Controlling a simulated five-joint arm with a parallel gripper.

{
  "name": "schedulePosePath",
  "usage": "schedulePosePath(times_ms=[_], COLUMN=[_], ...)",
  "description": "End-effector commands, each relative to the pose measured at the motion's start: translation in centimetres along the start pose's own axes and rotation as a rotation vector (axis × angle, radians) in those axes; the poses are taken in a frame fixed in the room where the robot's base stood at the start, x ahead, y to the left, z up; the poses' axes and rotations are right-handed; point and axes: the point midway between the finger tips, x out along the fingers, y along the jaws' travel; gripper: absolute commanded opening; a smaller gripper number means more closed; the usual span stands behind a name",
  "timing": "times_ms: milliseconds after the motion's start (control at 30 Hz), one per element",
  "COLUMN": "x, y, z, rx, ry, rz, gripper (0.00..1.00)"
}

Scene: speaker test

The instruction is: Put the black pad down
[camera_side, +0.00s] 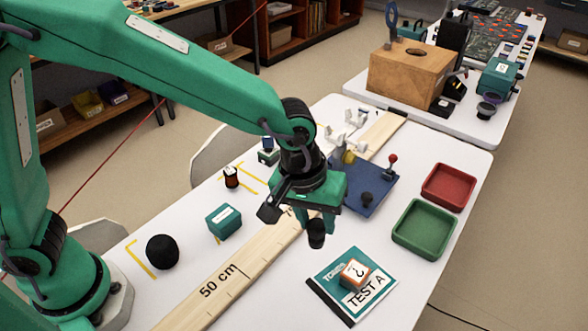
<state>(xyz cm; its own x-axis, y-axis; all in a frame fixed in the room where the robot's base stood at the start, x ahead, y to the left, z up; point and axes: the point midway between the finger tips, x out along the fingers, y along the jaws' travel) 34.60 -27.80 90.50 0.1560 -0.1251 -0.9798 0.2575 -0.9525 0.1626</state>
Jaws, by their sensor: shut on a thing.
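My gripper (320,215) points down over the middle of the white table, right of the wooden 50 cm ruler. It is shut on a small dark piece, the black pad (316,236), which looks like a short upright cylinder. The pad hangs at the fingertips. Its upper part is partly hidden by the fingers, and I cannot tell whether its lower end touches the table.
Green (396,236) and red (470,187) trays are right, a blue board (365,205) behind. A teal box (224,221) and black ball (162,252) are left. The ruler (195,305) crosses the table.

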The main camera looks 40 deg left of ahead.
Motion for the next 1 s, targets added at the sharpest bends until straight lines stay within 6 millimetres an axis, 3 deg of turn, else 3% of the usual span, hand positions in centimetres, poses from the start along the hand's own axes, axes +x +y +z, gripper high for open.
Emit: schedulePosePath(times_ms=[300, 1000], x=[-1.1, -1.2], y=[0.6, 0.3], z=[1.5, 0.9], rx=[-0.001, -0.014], ry=[-0.007, -0.004], rz=[0.003, 0.002], gripper=[0.04, 0.04])
